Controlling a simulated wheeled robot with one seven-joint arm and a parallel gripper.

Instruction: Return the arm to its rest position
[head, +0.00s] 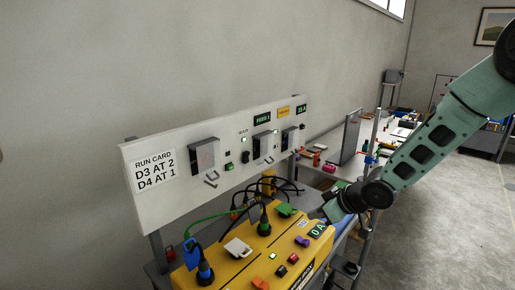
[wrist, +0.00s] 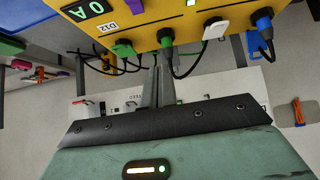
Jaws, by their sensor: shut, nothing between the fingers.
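My arm reaches in from the upper right of the head view. My gripper (head: 328,212) is at the right end of the yellow box (head: 222,262), close to its 0 A display (head: 318,231); I cannot tell whether it touches. In the wrist view my gripper's grey fingers (wrist: 157,85) are together with nothing held. The yellow box (wrist: 185,20) lies beyond them, at the top of that view, with its lettering upside down.
A white panel (head: 225,135) with a run card (head: 154,170) stands behind the box. Blue (head: 205,273) and green (head: 264,229) plugs with cables stick up from the box. A cluttered bench (head: 345,150) stands behind my arm. The floor (head: 450,220) at right is clear.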

